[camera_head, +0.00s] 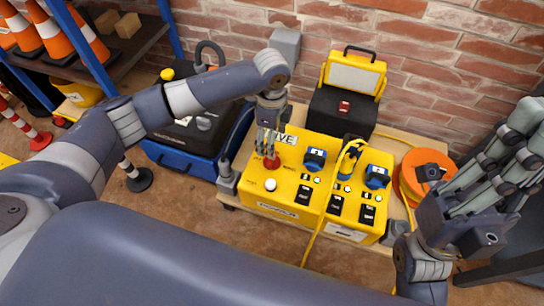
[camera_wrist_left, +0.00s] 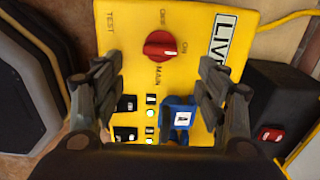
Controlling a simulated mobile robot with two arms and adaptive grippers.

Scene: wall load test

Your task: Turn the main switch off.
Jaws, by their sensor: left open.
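The main switch is a red rotary knob (camera_wrist_left: 160,45) on a yellow panel box (camera_wrist_left: 195,20). In the left wrist view its white mark points toward the "On" label, and the "Off" label is above it. In the head view the knob (camera_head: 271,163) shows just below my left fingertips, on the yellow box (camera_head: 285,213) by the "LIVE" sign. My left gripper (camera_head: 267,151) is open over the knob, its fingers apart on both sides in the wrist view (camera_wrist_left: 154,68), holding nothing. My right gripper (camera_head: 522,137) is at the right, its fingers apart and empty.
The panel also has blue sockets (camera_head: 315,158), black switches (camera_head: 303,194), a white button (camera_head: 270,184) and yellow cables. Green lights (camera_wrist_left: 150,113) are lit. A black and yellow lamp case (camera_head: 345,105) stands behind, an orange reel (camera_head: 425,172) right, a blue case (camera_head: 185,160) left.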

